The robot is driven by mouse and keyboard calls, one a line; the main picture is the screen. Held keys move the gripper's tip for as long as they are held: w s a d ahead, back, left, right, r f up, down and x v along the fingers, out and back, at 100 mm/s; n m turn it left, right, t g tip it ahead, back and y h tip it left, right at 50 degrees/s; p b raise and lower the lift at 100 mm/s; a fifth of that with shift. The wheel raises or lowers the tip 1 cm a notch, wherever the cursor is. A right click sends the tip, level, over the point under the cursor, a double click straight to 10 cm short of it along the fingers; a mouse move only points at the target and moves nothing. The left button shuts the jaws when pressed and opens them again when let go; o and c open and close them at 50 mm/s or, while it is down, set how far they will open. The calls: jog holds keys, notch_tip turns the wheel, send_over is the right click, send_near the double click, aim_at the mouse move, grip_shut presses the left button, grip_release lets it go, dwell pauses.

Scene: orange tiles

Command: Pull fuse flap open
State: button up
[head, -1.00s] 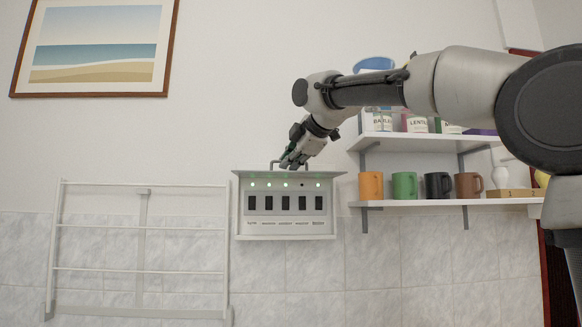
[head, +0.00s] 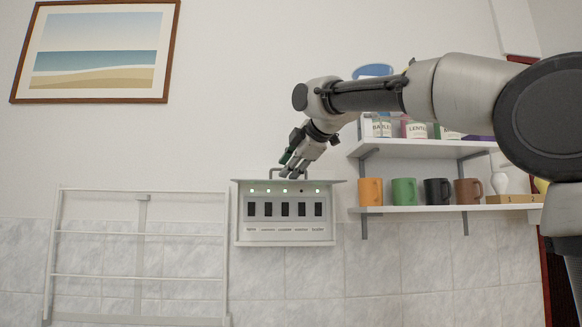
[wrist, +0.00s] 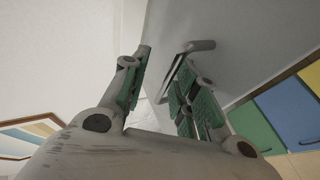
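The fuse box (head: 285,237) is a pale box on the tiled wall, with black switches and small lights showing on its uncovered front. Its flap (head: 325,182) stands out from the top edge, seen nearly edge-on as a thin strip. The flap's grey handle (head: 275,171) rises above it and also shows in the wrist view (wrist: 197,46). My gripper (head: 290,167) is just above the flap, by the handle. Contact cannot be told.
A white drying rack (head: 140,235) is on the wall left of the box. To the right, a shelf (head: 400,209) holds several mugs, with another shelf (head: 430,149) of containers above it. A framed picture (head: 95,50) hangs upper left.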

jog(key=v, duration=1.2)
